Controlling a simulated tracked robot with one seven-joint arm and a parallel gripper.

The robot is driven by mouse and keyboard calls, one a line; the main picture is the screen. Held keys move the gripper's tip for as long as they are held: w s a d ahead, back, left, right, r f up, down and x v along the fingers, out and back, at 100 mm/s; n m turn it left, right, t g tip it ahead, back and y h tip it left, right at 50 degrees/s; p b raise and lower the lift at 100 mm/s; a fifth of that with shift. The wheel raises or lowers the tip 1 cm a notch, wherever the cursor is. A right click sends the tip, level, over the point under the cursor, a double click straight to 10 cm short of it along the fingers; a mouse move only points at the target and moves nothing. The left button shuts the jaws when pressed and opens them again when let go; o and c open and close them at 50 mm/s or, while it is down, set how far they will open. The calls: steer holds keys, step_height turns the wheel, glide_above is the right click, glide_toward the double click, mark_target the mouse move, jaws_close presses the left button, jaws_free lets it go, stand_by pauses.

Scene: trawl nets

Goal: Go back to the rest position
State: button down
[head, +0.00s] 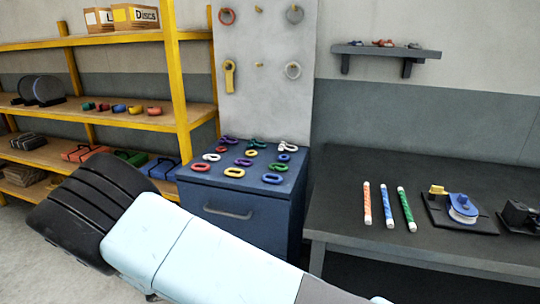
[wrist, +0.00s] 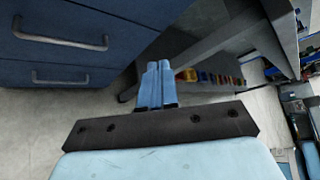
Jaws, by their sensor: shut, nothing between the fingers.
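My gripper (wrist: 154,85) shows in the wrist view with its two blue fingers together and nothing between them. It is over the floor, with the blue cabinet (wrist: 60,45) to its left and the dark workbench (wrist: 215,45) to its right. In the head view my pale blue arm stretches across the lower middle, in front of the blue cabinet (head: 228,211). The gripper itself is out of the head view.
Several coloured links (head: 234,173) lie on the cabinet top. The workbench (head: 335,215) at right holds three striped sticks (head: 387,207) and a blue spool device (head: 462,208). A yellow shelf rack (head: 180,90) stands at left. A pegboard (head: 262,100) rises behind the cabinet.

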steer(key=d+r+m+g+y, duration=0.6)
steer(key=d+r+m+g, duration=0.2)
steer(key=d+r+m, duration=1.5)
steer(key=s+d+r+m+t+y, duration=0.4)
steer(key=s+d+r+m, duration=0.9)
steer(key=s+r, duration=0.5)
steer(key=shift+s+d+r+m+t, duration=0.35)
steer(key=shift+d+r, duration=0.45)
steer(key=shift+d, duration=0.55)
